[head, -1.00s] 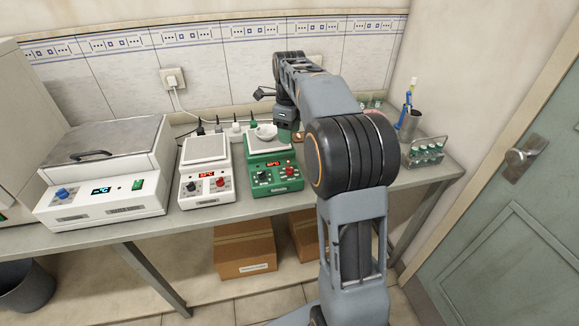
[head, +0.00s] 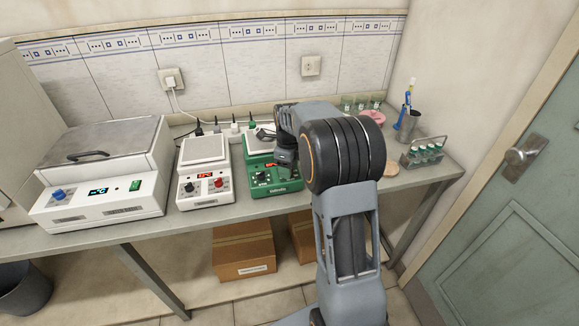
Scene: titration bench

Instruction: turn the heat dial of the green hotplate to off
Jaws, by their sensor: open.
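The green hotplate (head: 264,192) stands on the bench, right of a white hotplate of like shape. A black knob (head: 262,177) shows at the left of its front panel, with part of a red display above it. The right part of the panel, where a red knob showed earlier, is hidden behind my gripper (head: 286,169). My gripper points down at the front right of the green hotplate. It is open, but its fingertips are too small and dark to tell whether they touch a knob.
The white hotplate (head: 204,181) stands close on the left, beside a larger white lidded bath (head: 105,180). On the right are a tube rack (head: 423,152), a cup with pens (head: 407,126), green-tinted beakers (head: 362,102) and a pink item (head: 374,117).

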